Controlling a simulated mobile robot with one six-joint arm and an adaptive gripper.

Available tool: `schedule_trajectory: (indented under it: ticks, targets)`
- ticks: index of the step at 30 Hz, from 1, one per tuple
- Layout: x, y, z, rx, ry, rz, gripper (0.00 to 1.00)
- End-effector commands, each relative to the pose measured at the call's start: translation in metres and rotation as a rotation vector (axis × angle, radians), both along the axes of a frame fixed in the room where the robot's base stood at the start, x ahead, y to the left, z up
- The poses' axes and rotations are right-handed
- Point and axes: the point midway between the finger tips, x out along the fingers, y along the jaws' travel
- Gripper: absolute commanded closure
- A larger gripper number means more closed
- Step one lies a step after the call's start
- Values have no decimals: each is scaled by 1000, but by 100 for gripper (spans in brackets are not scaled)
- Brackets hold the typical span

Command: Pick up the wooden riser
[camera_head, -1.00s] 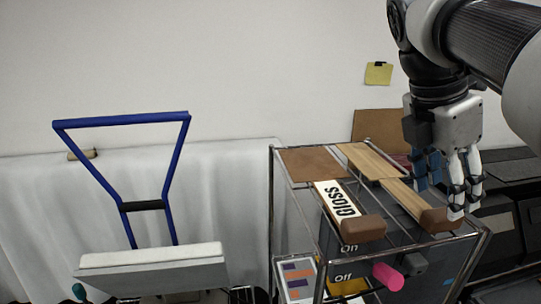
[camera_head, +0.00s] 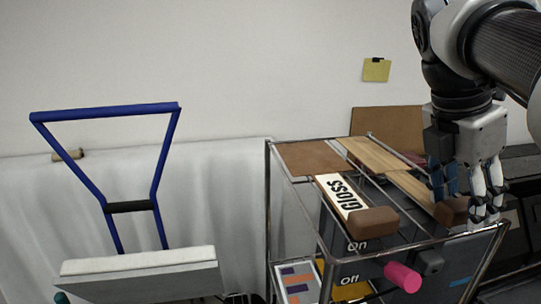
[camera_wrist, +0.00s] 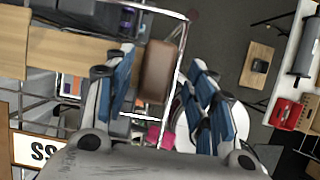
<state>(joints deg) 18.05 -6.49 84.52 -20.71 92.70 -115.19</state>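A rounded brown block (camera_head: 452,211) sits at the near end of a light wooden board (camera_head: 411,188) on top of a metal-framed rack. I cannot tell for certain which piece is the riser. My gripper (camera_head: 466,203) is at this block, fingers pointing down. In the wrist view my gripper (camera_wrist: 163,95) is open, its blue-padded fingers on both sides of the brown block (camera_wrist: 160,72).
Beside it lie a "GLOSS" board (camera_head: 341,194) with its own brown block (camera_head: 374,223), another wooden board (camera_head: 373,153) and a brown panel (camera_head: 309,158). The rack's chrome rail (camera_head: 420,243) runs along the front.

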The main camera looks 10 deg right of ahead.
Motion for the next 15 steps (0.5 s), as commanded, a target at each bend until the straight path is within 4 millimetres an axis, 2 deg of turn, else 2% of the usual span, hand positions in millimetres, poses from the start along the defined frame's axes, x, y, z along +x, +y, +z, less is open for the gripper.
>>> schedule_trajectory:
  ticks: [2,15]
  targets:
    - [0,0,0,0,1,1,57]
    - [0,0,0,0,1,1,86]
